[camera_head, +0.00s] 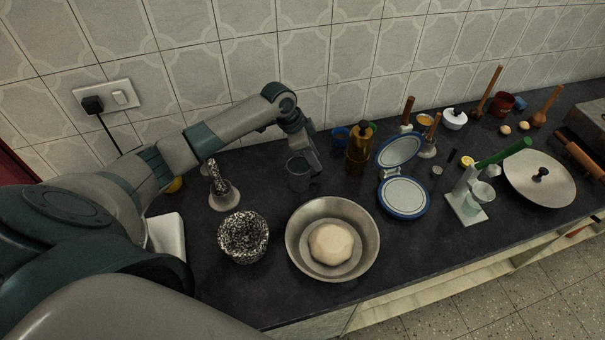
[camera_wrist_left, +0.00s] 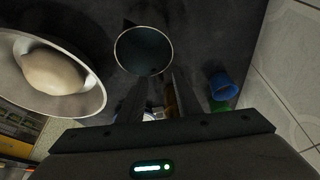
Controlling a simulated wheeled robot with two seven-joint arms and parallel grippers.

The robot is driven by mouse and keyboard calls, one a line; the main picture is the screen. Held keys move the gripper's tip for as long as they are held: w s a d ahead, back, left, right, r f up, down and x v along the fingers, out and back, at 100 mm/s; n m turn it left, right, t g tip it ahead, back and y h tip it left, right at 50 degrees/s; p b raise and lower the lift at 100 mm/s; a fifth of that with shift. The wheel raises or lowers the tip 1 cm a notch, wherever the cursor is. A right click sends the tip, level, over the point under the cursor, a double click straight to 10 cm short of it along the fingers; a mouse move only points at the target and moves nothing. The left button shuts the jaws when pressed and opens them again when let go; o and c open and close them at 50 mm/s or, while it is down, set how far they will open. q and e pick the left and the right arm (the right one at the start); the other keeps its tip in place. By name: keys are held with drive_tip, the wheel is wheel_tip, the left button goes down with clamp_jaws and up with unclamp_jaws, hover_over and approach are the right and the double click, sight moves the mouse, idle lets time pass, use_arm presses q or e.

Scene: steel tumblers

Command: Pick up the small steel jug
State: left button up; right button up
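The small steel jug (camera_head: 298,176) is a dark, round, open-topped vessel standing upright on the dark counter, behind the large steel bowl. In the left wrist view the jug (camera_wrist_left: 143,52) shows its round rim and dark inside, just beyond the fingertips. My left gripper (camera_head: 313,163) reaches down close beside the jug and covers part of its right side. In the left wrist view the two fingers of the gripper (camera_wrist_left: 156,88) are apart with nothing held between them. Whether a finger touches the jug I cannot tell. My right gripper does not show.
A steel bowl with dough (camera_head: 371,262) stands in front of the jug. A speckled metal pot (camera_head: 243,238) is at front left. A brown bottle (camera_head: 358,150) and a blue cup (camera_head: 340,137) stand close right of the gripper.

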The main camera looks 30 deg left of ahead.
use_arm(q)
drive_tip(key=shift+w+d+f+p, duration=0.15)
drive_tip(key=shift+d+f+p, duration=0.15)
drive_tip(key=shift+f+p, duration=0.35)
drive_tip(key=p+x, duration=0.1)
drive_tip(key=x, duration=0.1)
drive_tip(key=shift+w+d+f, duration=0.1)
drive_tip(key=shift+d+f, duration=0.05)
drive_tip(key=shift+f, duration=0.2)
drive_tip(key=shift+w+f+p, duration=0.1)
drive_tip(key=shift+f+p, duration=0.2)
drive_tip(key=shift+f, duration=0.2)
clamp_jaws()
